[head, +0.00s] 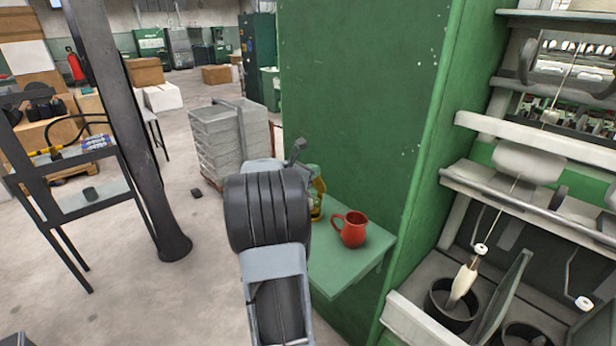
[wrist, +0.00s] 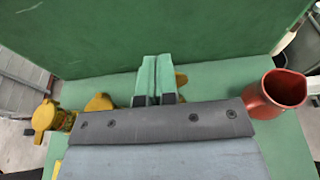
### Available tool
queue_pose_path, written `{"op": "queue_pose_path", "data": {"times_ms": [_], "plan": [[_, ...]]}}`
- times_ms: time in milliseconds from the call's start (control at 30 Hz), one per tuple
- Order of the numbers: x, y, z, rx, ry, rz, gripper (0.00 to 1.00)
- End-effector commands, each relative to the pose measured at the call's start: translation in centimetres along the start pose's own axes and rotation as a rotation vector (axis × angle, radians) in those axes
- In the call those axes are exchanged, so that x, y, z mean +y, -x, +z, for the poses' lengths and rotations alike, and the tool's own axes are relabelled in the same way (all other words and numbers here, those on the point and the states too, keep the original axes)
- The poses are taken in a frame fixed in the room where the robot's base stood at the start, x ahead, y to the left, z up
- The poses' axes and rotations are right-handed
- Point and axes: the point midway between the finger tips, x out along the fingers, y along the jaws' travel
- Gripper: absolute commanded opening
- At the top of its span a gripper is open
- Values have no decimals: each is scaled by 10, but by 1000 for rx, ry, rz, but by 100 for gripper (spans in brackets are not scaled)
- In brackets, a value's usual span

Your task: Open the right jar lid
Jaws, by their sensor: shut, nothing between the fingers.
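My gripper (wrist: 156,78) shows in the wrist view with its two pale green fingers together and nothing between them. It is over the green shelf (wrist: 225,78). A yellow piece (wrist: 181,79), perhaps the right jar's lid, shows just right of the fingers and is mostly hidden by them. Another yellow piece (wrist: 98,102) lies to their left, partly hidden by my gripper's body. A yellow knobbed piece (wrist: 46,116) is at the far left. In the head view, a yellow-green jar (head: 317,193) stands on the shelf, partly covered by my arm. I cannot tell whether the fingers touch a lid.
A red pitcher (wrist: 272,95) stands on the shelf at the right; it also shows in the head view (head: 350,230). A green wall panel (head: 355,110) rises behind the shelf. The spinning machine (head: 540,190) is at the right. Grey stacked crates (head: 228,135) stand beyond my arm.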

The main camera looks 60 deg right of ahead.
Motion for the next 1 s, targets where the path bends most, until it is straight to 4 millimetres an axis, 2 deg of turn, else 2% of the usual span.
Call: {"op": "queue_pose_path", "data": {"times_ms": [400, 1000], "plan": [[0, -13, 8, -1, -1, 0, 0], [0, -12, 8, -1, 0, 0, 0]]}}
